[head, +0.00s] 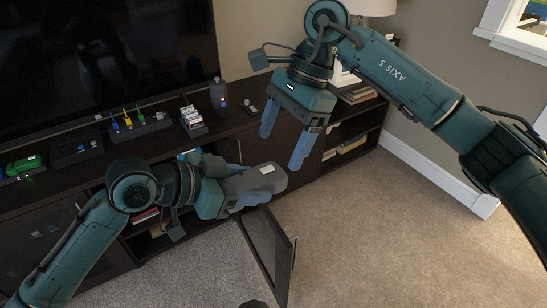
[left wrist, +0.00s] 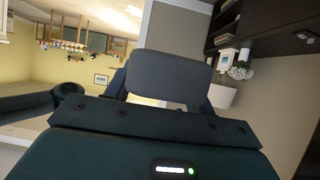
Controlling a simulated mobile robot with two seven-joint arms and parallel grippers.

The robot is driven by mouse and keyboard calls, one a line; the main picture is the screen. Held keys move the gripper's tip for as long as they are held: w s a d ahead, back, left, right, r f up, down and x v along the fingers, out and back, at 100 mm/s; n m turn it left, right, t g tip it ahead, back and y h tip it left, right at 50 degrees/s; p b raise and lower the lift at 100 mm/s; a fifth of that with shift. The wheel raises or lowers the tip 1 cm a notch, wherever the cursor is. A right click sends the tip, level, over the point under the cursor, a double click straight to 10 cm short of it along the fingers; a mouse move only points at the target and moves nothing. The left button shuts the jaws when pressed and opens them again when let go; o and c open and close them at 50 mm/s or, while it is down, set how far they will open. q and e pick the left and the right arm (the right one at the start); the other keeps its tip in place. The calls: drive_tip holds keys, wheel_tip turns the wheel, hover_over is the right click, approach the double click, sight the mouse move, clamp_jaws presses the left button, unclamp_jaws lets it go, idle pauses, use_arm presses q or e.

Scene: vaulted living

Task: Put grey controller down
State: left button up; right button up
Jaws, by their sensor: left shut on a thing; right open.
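The grey controller (head: 262,181) is a rounded grey block with a small white patch on top. My left gripper (head: 238,190) is shut on it and holds it in front of the dark media cabinet, above the carpet. In the left wrist view the controller (left wrist: 168,76) shows as a dark grey rounded slab between the fingers, seen past my gripper body. My right gripper (head: 280,150) is open and empty, fingers pointing down, above and right of the controller. The part of the controller between the left fingers is hidden.
An open cabinet door (head: 268,258) stands out over the carpet below the controller. Shelves at the right hold books (head: 357,95). Carpet (head: 400,235) at the right is clear.

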drive_tip(key=s+v, duration=0.1)
drive_tip(key=v, duration=0.4)
use_arm(q)
drive_tip(key=shift+c, duration=0.5)
drive_tip(key=shift+s+a+m+g+h, duration=0.2)
drive_tip(key=shift+a+m+g+h, duration=0.3)
drive_tip(key=shift+a+m+g, duration=0.55)
drive_tip(key=shift+s+a+m+g, duration=0.15)
drive_tip(key=shift+a+m+g, duration=0.1)
drive_tip(key=shift+m+g, duration=0.4)
drive_tip(key=shift+s+a+m+g, duration=0.1)
drive_tip(key=shift+a+m+g, duration=0.1)
drive_tip(key=shift+m+g, duration=0.35)
use_arm(e)
drive_tip(key=m+t, duration=0.1)
drive_tip(key=m, duration=0.3)
approach(260, 182)
drive_tip(key=shift+t+y, duration=0.3)
drive_tip(key=x, duration=0.9)
drive_tip(key=shift+s+d+f, duration=0.2)
drive_tip(key=shift+s+d, duration=0.05)
drive_tip(key=shift+s, duration=0.05)
